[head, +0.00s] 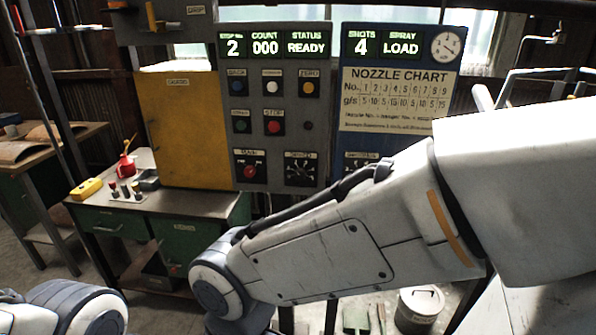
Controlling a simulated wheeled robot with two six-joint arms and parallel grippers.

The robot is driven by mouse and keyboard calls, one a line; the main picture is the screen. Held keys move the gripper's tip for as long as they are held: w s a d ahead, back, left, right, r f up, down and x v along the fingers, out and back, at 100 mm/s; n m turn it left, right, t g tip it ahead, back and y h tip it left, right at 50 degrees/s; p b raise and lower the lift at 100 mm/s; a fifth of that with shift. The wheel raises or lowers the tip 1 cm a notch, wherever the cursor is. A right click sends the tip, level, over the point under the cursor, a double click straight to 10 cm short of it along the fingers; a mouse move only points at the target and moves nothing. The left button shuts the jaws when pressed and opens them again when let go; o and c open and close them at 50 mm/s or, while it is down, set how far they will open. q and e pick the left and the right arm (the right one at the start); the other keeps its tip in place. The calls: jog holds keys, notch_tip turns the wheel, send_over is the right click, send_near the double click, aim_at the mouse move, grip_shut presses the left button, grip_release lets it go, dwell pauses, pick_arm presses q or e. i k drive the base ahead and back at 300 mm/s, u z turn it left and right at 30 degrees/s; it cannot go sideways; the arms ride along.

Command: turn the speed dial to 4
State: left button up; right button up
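The speed dial (300,169) is a dark square plate with a round knob and pale markings, low on the right of the grey control panel (322,100). Its knob's setting is too small to read. My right arm crosses from the right in front of the lower panels and passes just below the dial. Its gripper is not in view. Only a joint of my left arm shows at the bottom left corner, and that gripper is not in view either.
A main switch (250,168) with a red centre sits left of the dial. Several buttons, with a red stop button (273,127), lie above. A nozzle chart (397,99) hangs at right. A green bench (185,205) and yellow cabinet door (187,128) stand left.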

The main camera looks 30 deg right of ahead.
aim_at(300, 174)
jog(key=u, duration=1.05)
jog(key=i, duration=0.65)
jog(key=z, duration=2.2)
